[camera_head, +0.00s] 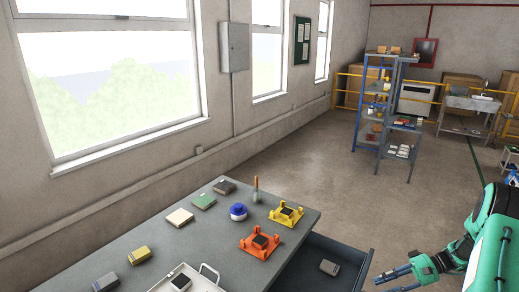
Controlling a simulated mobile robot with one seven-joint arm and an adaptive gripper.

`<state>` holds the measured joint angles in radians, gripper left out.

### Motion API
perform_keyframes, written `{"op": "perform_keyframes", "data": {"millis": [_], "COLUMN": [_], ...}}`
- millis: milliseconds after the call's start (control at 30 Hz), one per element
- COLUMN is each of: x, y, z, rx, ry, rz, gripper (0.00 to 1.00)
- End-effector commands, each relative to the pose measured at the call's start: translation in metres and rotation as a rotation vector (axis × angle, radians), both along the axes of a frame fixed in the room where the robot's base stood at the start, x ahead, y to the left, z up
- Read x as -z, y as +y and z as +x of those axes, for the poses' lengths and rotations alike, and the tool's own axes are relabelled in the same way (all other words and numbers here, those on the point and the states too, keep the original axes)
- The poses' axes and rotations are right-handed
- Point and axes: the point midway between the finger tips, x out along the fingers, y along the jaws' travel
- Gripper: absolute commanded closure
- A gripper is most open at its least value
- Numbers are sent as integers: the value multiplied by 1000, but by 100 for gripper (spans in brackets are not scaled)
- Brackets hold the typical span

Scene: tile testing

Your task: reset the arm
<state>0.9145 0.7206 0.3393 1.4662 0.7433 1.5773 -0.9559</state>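My arm (491,240), green with dark joints, is at the lower right, cut off by the picture edge. My gripper (388,281) is at the bottom, right of the open drawer (357,262). Its two dark fingers point left and look spread apart, with nothing seen between them. The gripper appears apart from the table and drawer.
A grey table (225,235) at lower left bears tiles, a blue-lidded jar (238,212), a brush (256,190), a yellow fixture (286,214), an orange fixture (260,243) and a tray (208,272). The drawer holds a grey block (329,267). Open floor lies beyond, before blue shelves (362,100).

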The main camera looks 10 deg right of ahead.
Motion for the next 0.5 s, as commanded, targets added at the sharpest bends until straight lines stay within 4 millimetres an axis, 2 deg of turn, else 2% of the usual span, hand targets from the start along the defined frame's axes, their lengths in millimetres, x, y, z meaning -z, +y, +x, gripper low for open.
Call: {"op": "perform_keyframes", "data": {"millis": [33, 100, 500], "x": [-15, -31, -119], "y": [10, 22, 98], "z": [4, 7, 11], "rx": [-19, -40, -139], "ry": [8, 25, 95], "rz": [-28, -64, -284], "gripper": [65, 65, 65]}}
